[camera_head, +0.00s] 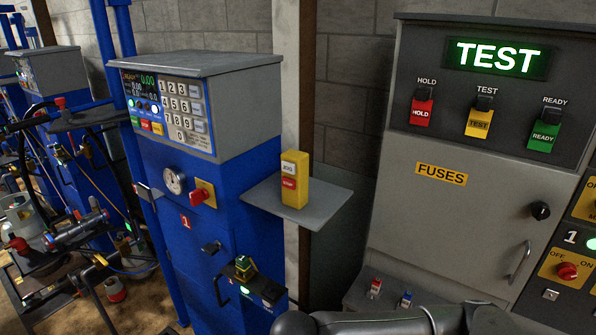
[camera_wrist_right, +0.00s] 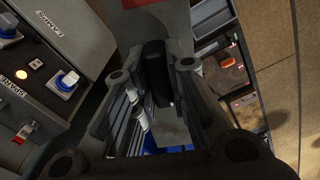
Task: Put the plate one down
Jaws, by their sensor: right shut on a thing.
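In the right wrist view my right gripper (camera_wrist_right: 157,78) is shut on a dark thing (camera_wrist_right: 156,70) between its fingers. Its shape is mostly hidden by the fingers, so I cannot tell whether it is plate one. In the head view the blue scale marked 1 (camera_head: 225,235) stands left of centre, with a grey keypad head (camera_head: 235,75) and a lit display. No separate plate can be made out there. My right arm crosses the bottom right edge, its gripper out of frame. My left gripper is not in view.
A grey shelf (camera_head: 325,207) on the scale's right side bears a yellow remote (camera_head: 294,180). A grey fuse cabinet (camera_head: 450,205) with a lit TEST sign fills the right. The right wrist view shows a dark rack (camera_wrist_right: 238,75) on the right and a panel with blue knobs (camera_wrist_right: 35,75).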

